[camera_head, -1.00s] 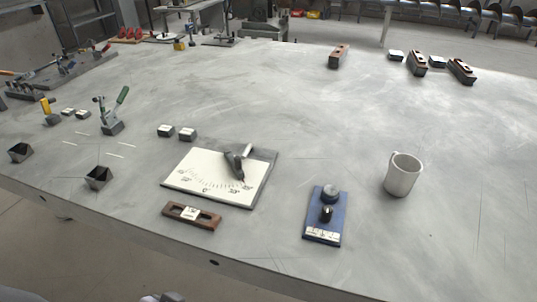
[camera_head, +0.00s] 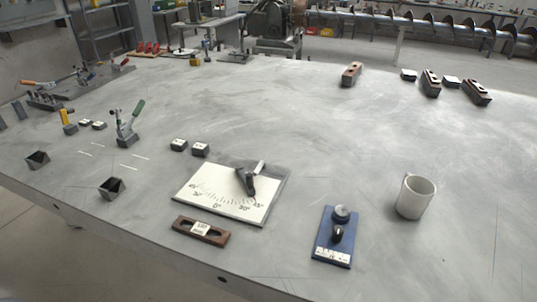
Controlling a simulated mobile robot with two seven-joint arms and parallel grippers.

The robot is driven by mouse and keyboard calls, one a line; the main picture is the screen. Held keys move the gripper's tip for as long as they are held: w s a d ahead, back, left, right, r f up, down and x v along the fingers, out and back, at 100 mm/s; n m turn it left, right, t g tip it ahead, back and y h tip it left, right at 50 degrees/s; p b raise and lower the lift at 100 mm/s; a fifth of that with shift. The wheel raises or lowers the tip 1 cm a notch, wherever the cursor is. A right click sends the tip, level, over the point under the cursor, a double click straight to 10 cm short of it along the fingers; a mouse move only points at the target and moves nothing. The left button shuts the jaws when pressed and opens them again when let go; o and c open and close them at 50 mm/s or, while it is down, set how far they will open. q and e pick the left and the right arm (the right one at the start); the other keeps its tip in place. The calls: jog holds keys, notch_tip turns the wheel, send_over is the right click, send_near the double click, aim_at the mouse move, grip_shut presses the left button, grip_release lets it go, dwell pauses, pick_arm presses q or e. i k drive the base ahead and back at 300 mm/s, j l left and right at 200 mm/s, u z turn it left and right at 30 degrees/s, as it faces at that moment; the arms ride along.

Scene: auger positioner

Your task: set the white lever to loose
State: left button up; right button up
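A pale plate with a printed degree scale (camera_head: 222,203) lies near the front of the table. A dark pointer arm (camera_head: 246,183) is mounted on it, and a short white lever (camera_head: 260,167) sticks up at the arm's upper end. The pointer's lower end lies toward the right side of the scale. I cannot read a loose or tight marking at this size. Neither of my grippers is in view.
A brown level block (camera_head: 201,231) lies in front of the plate. A blue base with knobs (camera_head: 337,237) and a white mug (camera_head: 415,197) stand to the right. Two small dark blocks (camera_head: 190,147) and a green-handled clamp (camera_head: 128,127) are to the left. The table's middle is clear.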

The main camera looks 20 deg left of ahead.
aim_at(261, 166)
jog(key=k+j+z, duration=0.2)
jog(key=j+z, duration=0.2)
jog(key=k+j+z, duration=0.4)
jog(key=j, duration=0.15)
jog(key=k+j+z, duration=0.2)
jog(key=j+z, duration=0.2)
